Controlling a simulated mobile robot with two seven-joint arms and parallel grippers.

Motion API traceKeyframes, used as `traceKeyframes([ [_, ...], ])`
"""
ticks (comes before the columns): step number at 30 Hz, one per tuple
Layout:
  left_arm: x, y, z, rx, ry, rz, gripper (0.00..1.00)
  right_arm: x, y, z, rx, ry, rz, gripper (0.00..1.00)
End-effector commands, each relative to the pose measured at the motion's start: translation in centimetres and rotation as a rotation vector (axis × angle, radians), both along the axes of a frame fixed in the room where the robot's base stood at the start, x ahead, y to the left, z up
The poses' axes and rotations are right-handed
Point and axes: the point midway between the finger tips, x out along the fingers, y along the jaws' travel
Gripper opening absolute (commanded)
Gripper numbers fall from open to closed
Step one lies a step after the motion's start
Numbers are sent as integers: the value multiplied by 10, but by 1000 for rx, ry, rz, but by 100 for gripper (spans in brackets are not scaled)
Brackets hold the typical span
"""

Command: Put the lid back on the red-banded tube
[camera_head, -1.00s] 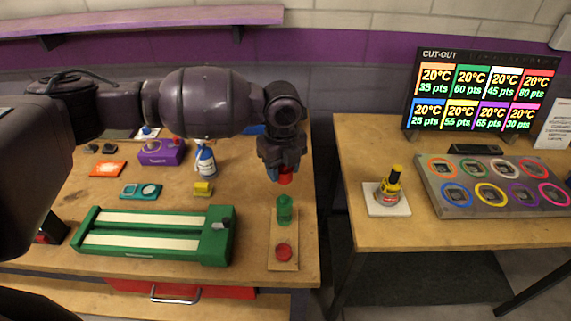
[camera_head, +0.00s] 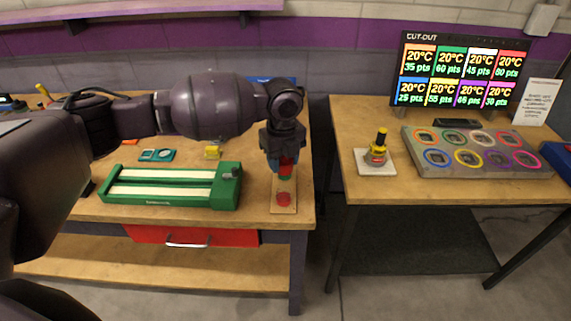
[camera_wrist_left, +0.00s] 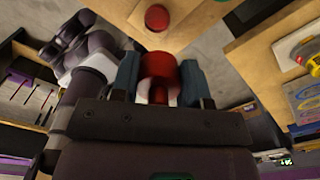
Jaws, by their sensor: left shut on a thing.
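My left gripper (camera_head: 280,163) is shut on a red cylindrical piece (camera_head: 287,166), pointing down above a narrow wooden board (camera_head: 284,209). In the left wrist view the red piece (camera_wrist_left: 158,68) sits between the two blue-grey fingers. A green upright piece (camera_head: 284,178) on the board shows just under the red piece; I cannot tell whether they touch. A red round piece (camera_head: 283,198) lies on the board's near end, and it also shows in the left wrist view (camera_wrist_left: 157,18). I cannot make out a red band. My right gripper is not in view.
A green slotted track (camera_head: 170,186) lies left of the board. On the right table are a yellow-and-black item on a white plate (camera_head: 364,168) and a grey panel with coloured rings (camera_head: 480,160).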

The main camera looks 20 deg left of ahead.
Motion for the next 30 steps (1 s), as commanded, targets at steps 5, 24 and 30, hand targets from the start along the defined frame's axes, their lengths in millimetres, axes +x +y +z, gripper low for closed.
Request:
traceKeyframes([
  [5, 2, 4, -1, 1, 1, -19, 20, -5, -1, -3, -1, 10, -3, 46],
  [24, 2, 4, -38, 1, 4, -30, 20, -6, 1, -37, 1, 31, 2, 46],
  [30, 2, 4, -51, 0, 1, -30, 20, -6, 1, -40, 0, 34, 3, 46],
])
